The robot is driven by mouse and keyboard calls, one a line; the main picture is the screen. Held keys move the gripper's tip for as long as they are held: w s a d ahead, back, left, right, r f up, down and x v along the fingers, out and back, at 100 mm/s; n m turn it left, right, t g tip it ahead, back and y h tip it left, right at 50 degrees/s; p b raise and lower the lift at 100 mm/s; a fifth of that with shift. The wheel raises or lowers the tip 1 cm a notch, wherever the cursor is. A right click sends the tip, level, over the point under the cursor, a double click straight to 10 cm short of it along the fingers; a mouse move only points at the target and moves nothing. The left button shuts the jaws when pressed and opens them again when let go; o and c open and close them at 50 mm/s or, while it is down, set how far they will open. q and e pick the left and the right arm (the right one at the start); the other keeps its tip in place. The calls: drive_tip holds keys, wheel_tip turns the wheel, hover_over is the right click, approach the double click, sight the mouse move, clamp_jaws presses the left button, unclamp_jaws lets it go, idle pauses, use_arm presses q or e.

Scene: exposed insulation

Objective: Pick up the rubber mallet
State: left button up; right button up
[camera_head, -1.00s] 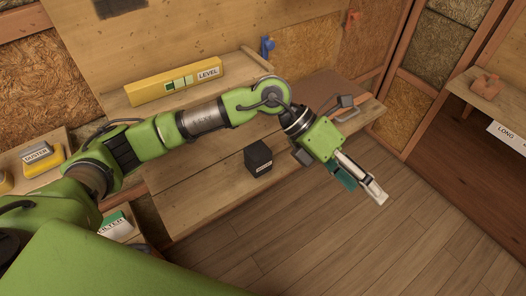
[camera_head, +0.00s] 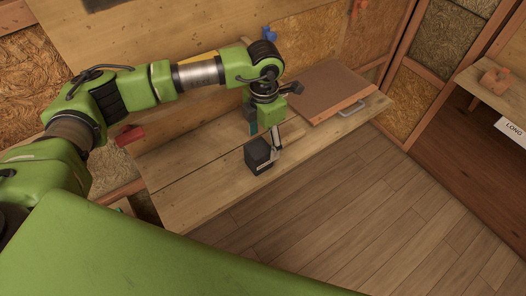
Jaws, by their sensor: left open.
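A black block (camera_head: 258,157) with a small white label stands on the wooden workbench (camera_head: 215,190) near its front edge. It may be the rubber mallet's head; the label is too small to read and I see no handle. My left gripper (camera_head: 264,142) points down right at the block, its fingers apart. One pale finger shows along the block's right side, and a teal pad shows behind the block. I cannot tell whether they touch it. My right gripper is not in view.
A brown panel (camera_head: 330,88) with a metal handle lies on the bench to the right. A blue object (camera_head: 270,35) is at the back wall. A red object (camera_head: 130,135) is at the left. An orange object (camera_head: 496,80) sits on the right shelf. The floor in front is clear.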

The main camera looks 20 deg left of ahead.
use_arm(q)
drive_tip(key=shift+w+f, duration=0.1)
drive_tip(key=shift+f, duration=0.35)
wheel_tip(320, 180, down, 5)
drive_tip(key=shift+a+r+p, duration=0.1)
drive_tip(key=shift+a+p, duration=0.05)
drive_tip(key=shift+p, duration=0.6)
drive_tip(key=shift+f, duration=0.25)
drive_tip(key=shift+r, duration=0.1)
drive_tip(key=c, duration=1.6)
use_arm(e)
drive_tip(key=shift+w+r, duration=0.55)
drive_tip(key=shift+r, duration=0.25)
